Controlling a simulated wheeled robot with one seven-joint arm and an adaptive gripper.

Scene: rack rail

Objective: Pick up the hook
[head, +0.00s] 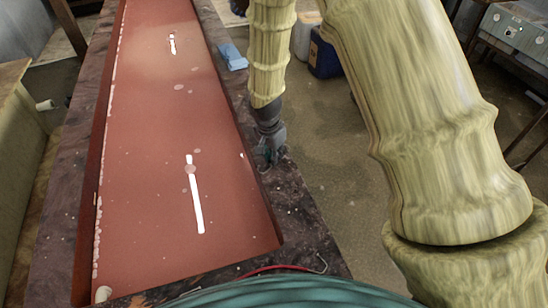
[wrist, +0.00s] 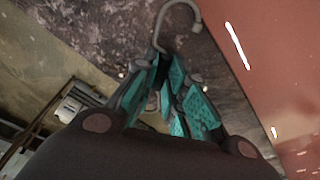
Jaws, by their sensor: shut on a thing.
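The hook (wrist: 180,8) is a grey, curved metal piece. My gripper is shut on the shank, and the lower part of the hook is partly hidden by the fingers. In the head view my gripper (head: 271,154) is low at the dark stone-like edge, just right of the red channel. The hook cannot be made out clearly there.
The long red channel (head: 165,130) with raised sides lies left of my gripper on the dark slab (head: 300,215). A blue cloth (head: 232,57) lies farther back on the slab. A thin red cable (head: 275,268) lies at the near end. Open floor lies to the right.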

